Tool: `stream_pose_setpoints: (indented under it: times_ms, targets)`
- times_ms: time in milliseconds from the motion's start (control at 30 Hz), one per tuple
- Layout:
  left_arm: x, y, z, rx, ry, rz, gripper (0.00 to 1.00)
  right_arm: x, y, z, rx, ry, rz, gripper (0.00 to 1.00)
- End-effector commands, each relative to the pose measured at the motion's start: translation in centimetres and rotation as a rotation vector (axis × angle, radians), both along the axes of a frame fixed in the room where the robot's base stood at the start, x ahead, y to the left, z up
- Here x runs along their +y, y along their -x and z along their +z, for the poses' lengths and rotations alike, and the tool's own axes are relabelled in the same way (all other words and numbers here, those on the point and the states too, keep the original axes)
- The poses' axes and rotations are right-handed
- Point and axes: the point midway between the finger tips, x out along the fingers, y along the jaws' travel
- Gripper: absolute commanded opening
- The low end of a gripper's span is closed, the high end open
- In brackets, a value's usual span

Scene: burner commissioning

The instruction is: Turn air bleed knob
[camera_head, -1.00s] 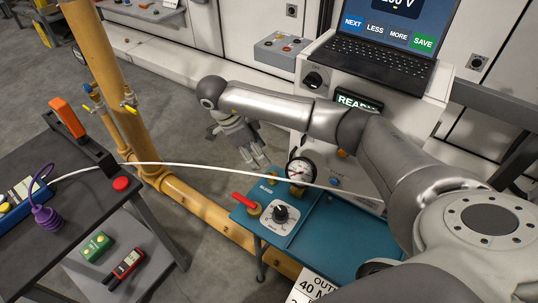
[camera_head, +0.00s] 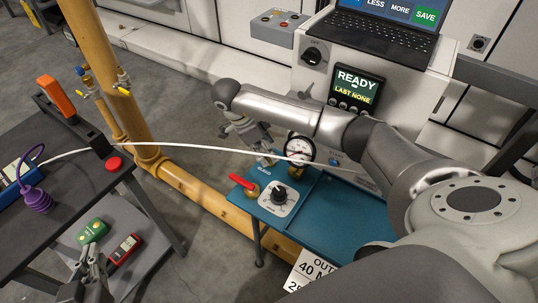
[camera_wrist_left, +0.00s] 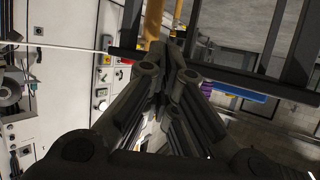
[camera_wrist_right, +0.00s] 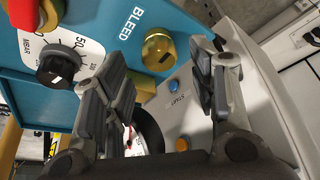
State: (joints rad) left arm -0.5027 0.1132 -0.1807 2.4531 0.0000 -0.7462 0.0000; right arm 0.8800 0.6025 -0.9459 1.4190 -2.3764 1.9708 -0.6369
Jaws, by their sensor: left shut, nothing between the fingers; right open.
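The air bleed knob is a brass cylinder (camera_wrist_right: 158,48) beside the BLEED label on the blue panel (camera_wrist_right: 170,15). In the right wrist view, my right gripper (camera_wrist_right: 170,65) is open, with the knob in the gap between its fingers and a little beyond the tips; I cannot tell whether they touch it. In the head view, my right gripper (camera_head: 260,150) is at the panel's back left and mostly hides the knob. My left gripper (camera_head: 92,268) is at the lower left, shut and empty; its closed fingers fill the left wrist view (camera_wrist_left: 170,60).
A black dial (camera_head: 279,194), a red-handled valve (camera_head: 243,183) and a round gauge (camera_head: 299,149) crowd the blue bench. A white hose (camera_head: 210,152) crosses in front. A dark table (camera_head: 70,225) stands left, by a yellow pipe (camera_head: 105,70).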

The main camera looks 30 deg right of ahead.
Motion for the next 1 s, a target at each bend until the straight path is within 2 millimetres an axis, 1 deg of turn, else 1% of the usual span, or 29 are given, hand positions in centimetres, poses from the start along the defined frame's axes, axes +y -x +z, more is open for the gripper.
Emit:
stream_pose_setpoints:
  times_ms: [33,100,300,600,633,900,967,1000]
  targets:
    - [-0.2,-0.3,0.4,-0.033,0.008,-0.002,0.00,-0.2,0.2,-0.8,0.002,0.000,-0.002,0.53]
    - [-0.4,-0.7,1.2,-0.074,0.017,-0.005,0.00,-0.5,0.2,-1.4,0.002,0.001,-0.002,0.53]
    - [-0.7,-1.2,2.5,-0.142,0.035,-0.009,0.00,-0.8,0.4,-2.3,0.000,0.000,0.000,0.53]
    - [-0.7,-1.2,2.7,-0.152,0.037,-0.010,0.00,-0.9,0.4,-2.4,0.000,0.001,0.000,0.53]
    - [-0.7,-1.2,2.7,-0.151,0.037,-0.010,0.00,-0.9,0.4,-2.4,0.000,0.001,0.000,0.51]
    - [-0.7,-1.2,2.7,-0.151,0.036,-0.009,0.00,-0.9,0.4,-2.3,0.000,0.001,-0.001,0.17]
    - [-0.7,-1.2,2.7,-0.151,0.036,-0.009,0.00,-0.9,0.4,-2.3,0.000,0.001,-0.001,0.09]
    - [-0.7,-1.2,2.7,-0.151,0.036,-0.009,0.00,-0.9,0.4,-2.3,0.000,0.001,-0.001,0.07]
